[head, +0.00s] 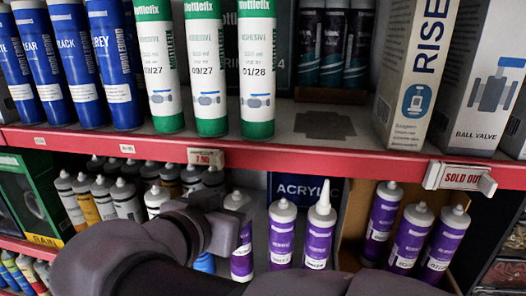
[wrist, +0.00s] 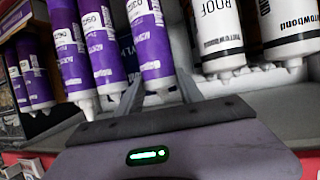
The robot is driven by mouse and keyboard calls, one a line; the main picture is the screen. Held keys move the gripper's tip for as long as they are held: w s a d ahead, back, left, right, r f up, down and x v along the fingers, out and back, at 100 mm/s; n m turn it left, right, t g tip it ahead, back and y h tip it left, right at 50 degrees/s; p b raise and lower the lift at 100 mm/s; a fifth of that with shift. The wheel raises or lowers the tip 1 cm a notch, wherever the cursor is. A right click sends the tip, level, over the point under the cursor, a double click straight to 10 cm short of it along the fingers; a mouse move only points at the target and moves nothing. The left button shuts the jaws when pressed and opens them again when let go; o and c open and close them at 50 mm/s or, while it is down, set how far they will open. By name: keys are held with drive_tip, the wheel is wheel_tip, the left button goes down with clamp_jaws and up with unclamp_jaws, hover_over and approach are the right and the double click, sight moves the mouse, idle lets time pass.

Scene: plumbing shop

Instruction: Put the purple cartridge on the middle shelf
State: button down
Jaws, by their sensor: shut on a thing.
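A purple cartridge (wrist: 151,45) with a white label and grey cap is between the fingers of my gripper (wrist: 161,88) in the wrist view, where things appear upside down. My gripper is shut on it near its cap end. In the head view this cartridge (head: 242,256) seems to be the leftmost purple one, upright, partly hidden behind my gripper (head: 226,222). It is in the bay below the upper red-edged shelf (head: 290,152), in line with other purple cartridges (head: 282,240).
A purple cartridge with a long white nozzle (head: 319,236) stands close right. Several more purple ones (head: 411,240) stand in a brown box farther right. White cartridges (head: 124,200) stand left. Blue tubes (head: 115,65) and green-white tubes (head: 257,70) stand on the shelf above.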

drive_tip(key=shift+f, duration=0.2)
drive_tip(key=shift+f+b, duration=0.2)
drive_tip(key=shift+b, duration=0.3)
drive_tip(key=c, duration=0.7)
unclamp_jaws()
drive_tip(key=shift+c, duration=0.2)
